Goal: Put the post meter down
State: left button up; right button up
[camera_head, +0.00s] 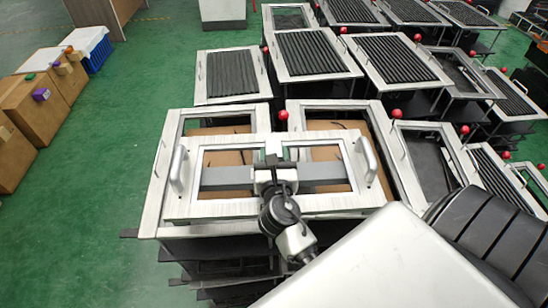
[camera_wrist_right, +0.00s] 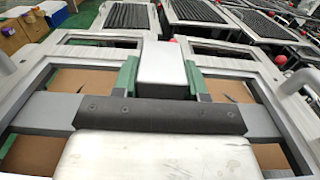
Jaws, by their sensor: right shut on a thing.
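The post meter seems to be the silver metal frame (camera_head: 228,208) with two windows, a middle bar and a curved handle at each side; no label shows. My right gripper (camera_head: 275,165) is shut on its middle bar. In the right wrist view, the green finger pads of the gripper (camera_wrist_right: 163,75) press both sides of the bar (camera_wrist_right: 163,66). The frame lies level over a stack of similar fixtures (camera_head: 149,220). I cannot tell whether it touches them. My left gripper is not in view.
More framed fixtures with black slats (camera_head: 232,74) and red ball knobs (camera_head: 282,115) fill the back and right. Brown boxes (camera_head: 40,110) and a blue crate (camera_head: 97,52) stand at the left. Green floor (camera_head: 110,170) is clear between the boxes and the stack.

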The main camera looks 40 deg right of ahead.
jog(key=shift+f, duration=0.15)
jog(key=shift+f, duration=0.15)
jog(key=o, duration=1.2)
